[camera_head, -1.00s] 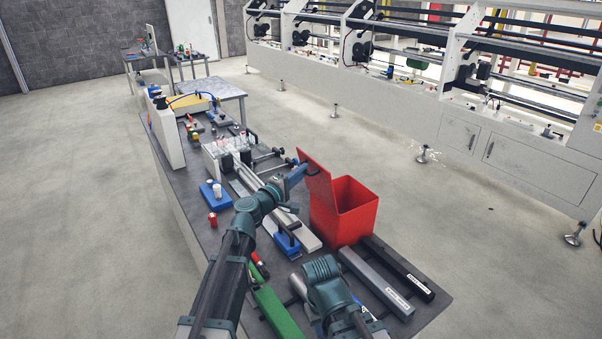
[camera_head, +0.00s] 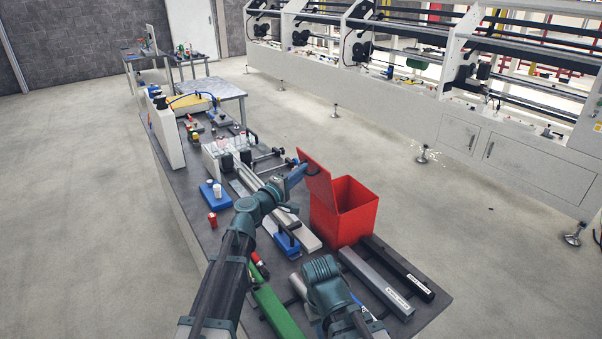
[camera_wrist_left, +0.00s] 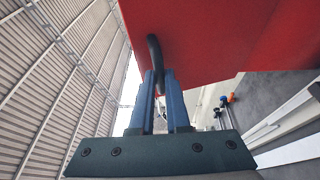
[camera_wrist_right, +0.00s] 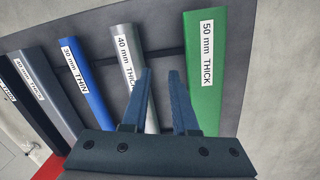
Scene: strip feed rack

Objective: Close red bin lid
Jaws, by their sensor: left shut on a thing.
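The red bin (camera_head: 352,215) stands on the dark bench, with its red lid (camera_head: 316,187) raised steeply along its left side. The bin's mouth is uncovered. My left gripper (camera_head: 302,169) is at the lid's upper part, on its outer side. In the left wrist view, its blue fingers (camera_wrist_left: 160,78) are shut on the lid's black handle (camera_wrist_left: 154,52), and the red lid panel (camera_wrist_left: 225,35) fills the top. My right gripper (camera_wrist_right: 162,75) is open and empty above labelled strips in the right wrist view. Its fingers are hidden in the head view.
A grey bar (camera_head: 376,283) and a black bar (camera_head: 402,266) lie right of my right arm, near the bin. A green strip (camera_head: 277,312) lies between my arms. A blue-based fixture (camera_head: 287,243) and a red cylinder (camera_head: 212,219) are left of the bin. Open floor lies to the right.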

